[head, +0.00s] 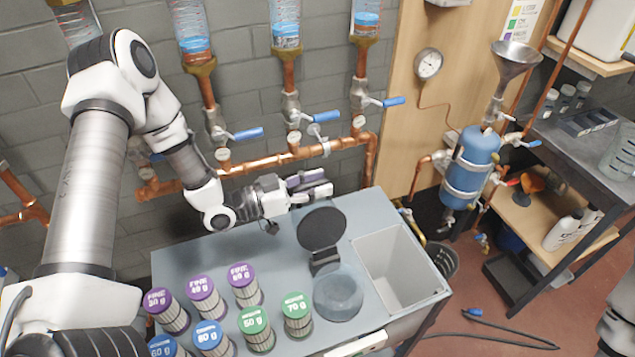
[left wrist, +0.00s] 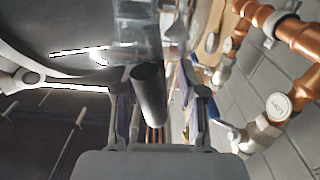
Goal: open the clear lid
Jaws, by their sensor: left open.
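The lid (head: 322,228) is a round, dark see-through disc. In the head view it stands nearly upright on a dark hinge block (head: 324,262) behind a round clear bowl (head: 338,293) set in the grey bench top. The bowl's mouth is uncovered. My left gripper (head: 318,184) is open just above and behind the lid's upper edge in the head view. In the left wrist view, a dark cylinder (left wrist: 149,95) shows between my open fingers (left wrist: 161,100); I cannot tell what part it is or whether they touch it. My right gripper is out of view.
Several canisters with purple, green and blue caps (head: 245,285) stand front left on the bench (head: 215,254). An open grey bin (head: 390,250) is right of the bowl. Copper pipes (head: 270,155) with blue-handled valves run along the wall close behind my left gripper.

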